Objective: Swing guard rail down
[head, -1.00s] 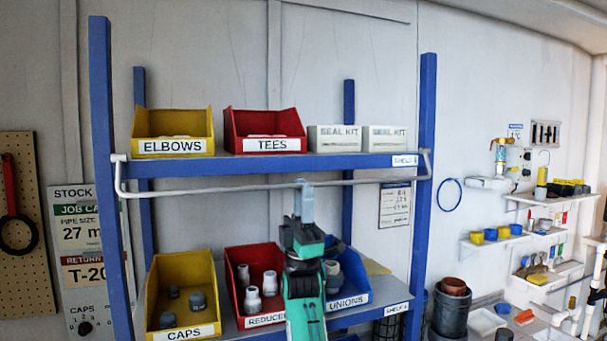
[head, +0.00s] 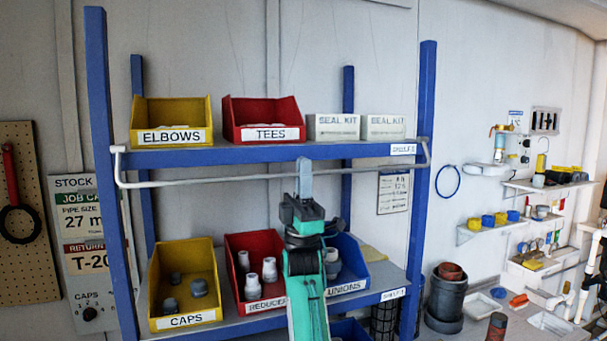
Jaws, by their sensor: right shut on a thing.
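The guard rail (head: 215,181) is a thin grey-white bar with bent ends, pivoted on the two front blue posts. It hangs a little below the front edge of the upper shelf (head: 230,158). My right gripper (head: 304,167) reaches up from below and is shut on the rail near its middle. The fingertips cover the rail where they meet it. My left gripper is not in view.
The upper shelf bears a yellow ELBOWS bin (head: 172,122), a red TEES bin (head: 262,119) and white seal kit boxes (head: 333,127). The lower shelf has yellow CAPS (head: 183,285), red reducer and blue unions bins. My right arm passes in front of them.

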